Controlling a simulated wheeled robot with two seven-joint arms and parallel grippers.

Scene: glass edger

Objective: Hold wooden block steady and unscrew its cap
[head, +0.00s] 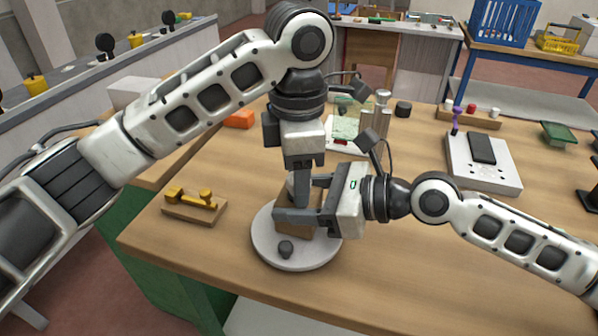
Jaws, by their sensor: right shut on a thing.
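The wooden block (297,230) stands on a round grey plate (265,245) near the front of the bench. My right gripper (305,202) comes in from the right and is shut on the block, with one finger across its near face. My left gripper (299,188) points straight down over the top of the block. The cap is mostly hidden behind the gripper fingers, and I cannot tell whether the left fingers are closed on it.
A wooden holder with yellow parts (195,203) lies left of the plate. A white box with a dark pad (482,165) stands at the right. An orange block (239,119) and small items lie behind the arms. The bench front right of the plate is clear.

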